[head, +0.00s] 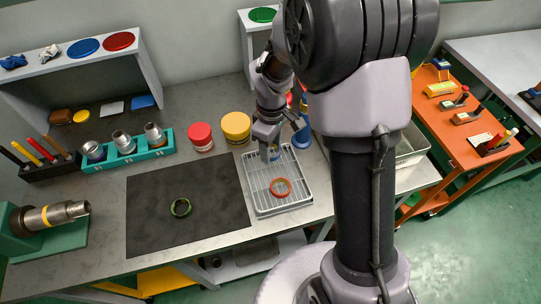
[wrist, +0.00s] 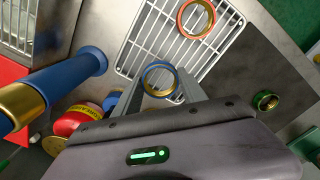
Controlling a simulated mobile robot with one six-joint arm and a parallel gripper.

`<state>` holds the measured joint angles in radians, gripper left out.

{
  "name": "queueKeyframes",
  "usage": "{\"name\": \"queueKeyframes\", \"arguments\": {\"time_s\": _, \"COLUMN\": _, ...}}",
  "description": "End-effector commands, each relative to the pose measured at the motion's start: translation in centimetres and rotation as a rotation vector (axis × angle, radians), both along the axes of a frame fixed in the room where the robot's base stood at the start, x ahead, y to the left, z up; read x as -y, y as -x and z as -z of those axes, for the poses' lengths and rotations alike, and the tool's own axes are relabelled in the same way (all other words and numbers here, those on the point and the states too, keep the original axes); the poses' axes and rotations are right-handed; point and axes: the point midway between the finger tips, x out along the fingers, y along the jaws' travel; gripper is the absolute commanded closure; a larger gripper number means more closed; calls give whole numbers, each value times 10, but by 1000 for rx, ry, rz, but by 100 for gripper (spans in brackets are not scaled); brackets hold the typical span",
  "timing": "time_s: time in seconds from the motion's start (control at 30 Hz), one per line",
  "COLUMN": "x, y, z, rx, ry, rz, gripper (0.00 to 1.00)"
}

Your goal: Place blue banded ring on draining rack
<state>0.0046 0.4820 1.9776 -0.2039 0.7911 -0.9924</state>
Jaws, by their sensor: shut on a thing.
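My gripper (head: 268,147) is above the far part of the draining rack (head: 296,203) in the head view. In the wrist view my gripper (wrist: 160,86) is shut on the blue banded ring (wrist: 145,78), which has a blue outside and a gold inside. The ring shows over the white wires of the draining rack (wrist: 140,38). In the head view the ring is mostly hidden by the gripper, and its exact height above the rack is hard to tell. A red-orange ring (head: 272,188) lies on the nearer part of the rack.
A green ring (head: 173,209) lies on the dark mat (head: 145,225) left of the rack. Red (head: 201,137) and yellow (head: 236,126) lidded jars stand behind. A blue flared post (wrist: 70,70) is close to my gripper's left in the wrist view. The rack's middle wires are bare.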

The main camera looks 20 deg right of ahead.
Motion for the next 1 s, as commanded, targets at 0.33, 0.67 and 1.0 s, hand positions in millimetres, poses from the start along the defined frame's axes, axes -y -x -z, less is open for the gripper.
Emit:
{"name": "queueKeyframes", "arguments": {"time_s": 0.33, "x": -1, "y": -2, "z": 34, "rx": 1, "ry": 1, "rz": 0, "gripper": 96}}
{"name": "queueKeyframes", "arguments": {"time_s": 0.67, "x": -1, "y": -1, "z": 38, "rx": -1, "ry": 1, "rz": 0, "gripper": 32}}
{"name": "queueKeyframes", "arguments": {"time_s": 1.0, "x": -1, "y": -1, "z": 34, "rx": 0, "ry": 0, "rz": 0, "gripper": 29}}
